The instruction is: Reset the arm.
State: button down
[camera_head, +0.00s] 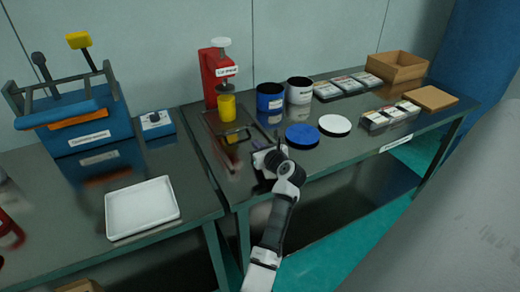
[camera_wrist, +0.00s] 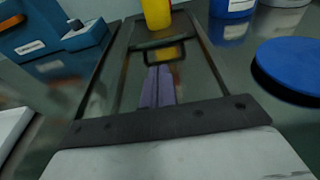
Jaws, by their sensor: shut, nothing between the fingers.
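My arm reaches over the front of the right-hand table (camera_head: 345,160). My gripper (camera_head: 257,143) is low over the table, in front of the red press (camera_head: 208,75). In the wrist view its two purple fingers (camera_wrist: 157,84) lie side by side, shut and empty. A dark open frame appears beyond and around the fingers; I cannot tell whether they touch it. The yellow cylinder (camera_head: 227,107) stands beneath the press head and also shows at the top of the wrist view (camera_wrist: 156,13).
Blue (camera_head: 302,135) and white (camera_head: 335,124) discs lie right of my gripper, with blue (camera_head: 270,99) and white (camera_head: 299,92) containers behind. A blue sieve machine (camera_head: 85,125) and white tray (camera_head: 142,207) occupy the left table. Boxes stand farther right.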

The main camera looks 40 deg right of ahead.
jog(key=shift+s+a, duration=0.15)
jog(key=shift+s, duration=0.5)
